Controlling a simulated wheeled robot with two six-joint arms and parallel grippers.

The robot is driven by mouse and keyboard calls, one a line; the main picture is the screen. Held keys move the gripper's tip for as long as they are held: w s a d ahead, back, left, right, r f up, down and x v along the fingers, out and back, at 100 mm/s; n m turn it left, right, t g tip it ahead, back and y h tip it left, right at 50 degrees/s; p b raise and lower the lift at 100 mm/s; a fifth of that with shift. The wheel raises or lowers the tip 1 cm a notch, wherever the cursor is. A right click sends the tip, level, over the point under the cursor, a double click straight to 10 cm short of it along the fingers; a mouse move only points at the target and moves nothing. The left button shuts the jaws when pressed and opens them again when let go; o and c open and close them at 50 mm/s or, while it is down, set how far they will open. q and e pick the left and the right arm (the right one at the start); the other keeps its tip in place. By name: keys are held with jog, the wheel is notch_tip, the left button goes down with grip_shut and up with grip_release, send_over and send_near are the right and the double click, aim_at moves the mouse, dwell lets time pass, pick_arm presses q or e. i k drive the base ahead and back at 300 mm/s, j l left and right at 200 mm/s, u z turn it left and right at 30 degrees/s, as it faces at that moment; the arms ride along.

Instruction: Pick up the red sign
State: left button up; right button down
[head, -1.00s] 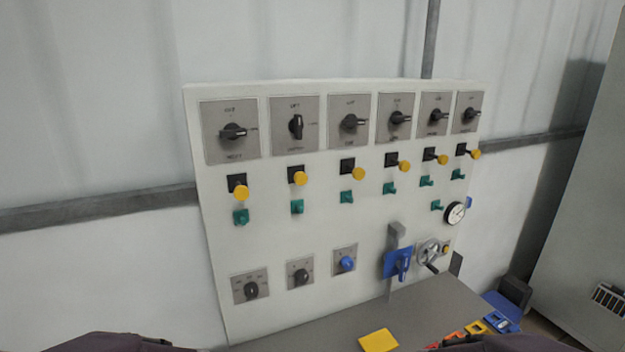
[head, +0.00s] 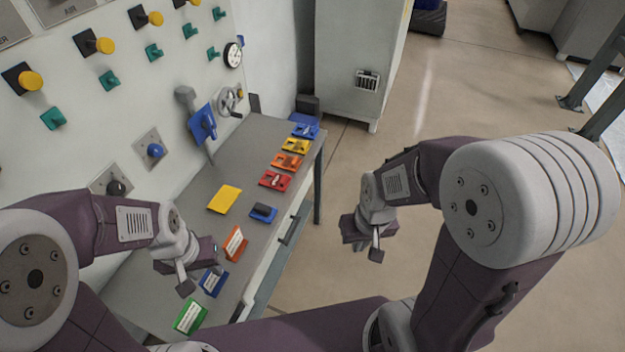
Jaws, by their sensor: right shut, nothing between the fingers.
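A red sign (head: 275,180) lies flat on the grey table, with a pale label and a dark part on it. It is in the row along the table's right side, nearer to me than the orange sign. My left gripper (head: 205,262) hangs over the near part of the table, well short of the red sign; its fingertips are too hidden to tell their opening. My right gripper (head: 358,242) is shut and empty, out past the table's right edge over the floor, apart from the red sign.
Orange (head: 287,161), yellow (head: 296,146) and blue (head: 306,130) signs lie beyond it. A yellow plate (head: 224,198), a blue block (head: 263,212) and tilted orange-red (head: 236,243), blue (head: 213,282) and green (head: 190,316) signs are nearer. The control panel (head: 110,150) borders the table's left.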

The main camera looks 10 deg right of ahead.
aim_at(275, 179)
jog(key=i+l+u, duration=0.2)
jog(key=u, duration=0.25)
jog(key=i+l+u, duration=0.1)
jog(key=l+u, duration=0.35)
jog(key=i+l+u, duration=0.1)
jog(key=l+u, duration=0.65)
jog(key=u, duration=0.15)
